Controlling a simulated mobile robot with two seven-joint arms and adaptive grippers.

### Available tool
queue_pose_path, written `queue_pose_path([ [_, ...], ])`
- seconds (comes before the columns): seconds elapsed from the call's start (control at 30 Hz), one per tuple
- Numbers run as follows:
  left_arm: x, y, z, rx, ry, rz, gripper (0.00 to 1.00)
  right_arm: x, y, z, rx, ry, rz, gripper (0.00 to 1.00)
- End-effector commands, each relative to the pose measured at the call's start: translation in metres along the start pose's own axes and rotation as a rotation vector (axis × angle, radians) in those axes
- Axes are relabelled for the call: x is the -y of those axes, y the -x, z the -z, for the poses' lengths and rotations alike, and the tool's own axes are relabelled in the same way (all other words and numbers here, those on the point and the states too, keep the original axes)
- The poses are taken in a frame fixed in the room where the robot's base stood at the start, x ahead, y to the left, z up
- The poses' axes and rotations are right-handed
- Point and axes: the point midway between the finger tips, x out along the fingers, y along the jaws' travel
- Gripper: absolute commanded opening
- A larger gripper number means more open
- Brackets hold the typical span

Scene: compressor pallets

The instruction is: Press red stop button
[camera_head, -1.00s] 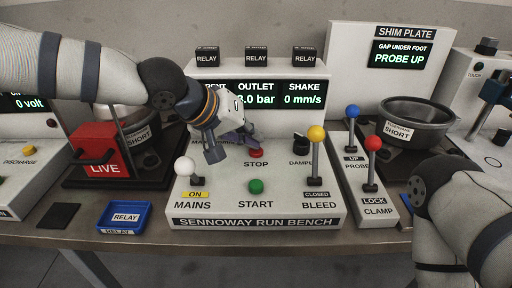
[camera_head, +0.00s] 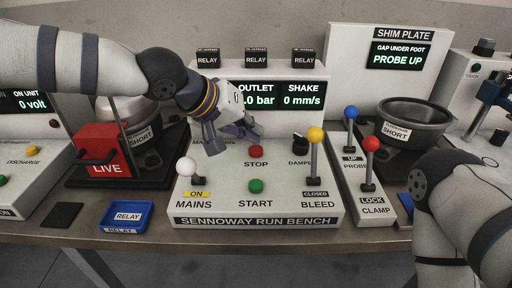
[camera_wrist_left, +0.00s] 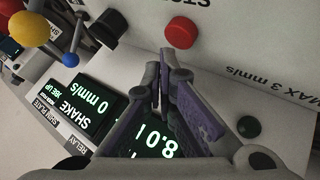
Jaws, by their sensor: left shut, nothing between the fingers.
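The red stop button (camera_head: 256,151) sits on the sloped face of the white run bench, above the STOP label. It also shows in the left wrist view (camera_wrist_left: 181,32), just beyond the fingertips. My left gripper (camera_head: 254,137) is shut and empty, its fingertips close above and behind the button. In the left wrist view the closed fingers (camera_wrist_left: 163,54) point toward the button with a small gap in the picture; I cannot tell if they touch. My right arm (camera_head: 450,205) comes in at the right, but its gripper is out of view.
The green start button (camera_head: 256,186) lies below. The white mains lever (camera_head: 186,167) and yellow bleed lever (camera_head: 315,136) stand on either side. The dark damper knob (camera_head: 300,144) is right of the stop button. Readouts (camera_head: 265,95) rise behind the gripper.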

Motion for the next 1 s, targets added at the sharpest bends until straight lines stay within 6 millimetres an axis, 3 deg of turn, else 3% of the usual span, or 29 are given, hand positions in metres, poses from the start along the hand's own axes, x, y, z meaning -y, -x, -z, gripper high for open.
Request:
queue_pose_path([
  [0.53, -0.024, 0.033, 0.024, -0.003, 0.0, 0.0, 0.0, 0.0, 0.011, 0.006, -0.031, 0.0, 0.001, 0.4],
  [1.0, -0.025, 0.035, 0.025, 0.0, 0.0, 0.0, 0.0, 0.0, 0.011, 0.006, -0.031, 0.0, 0.001, 0.4],
])
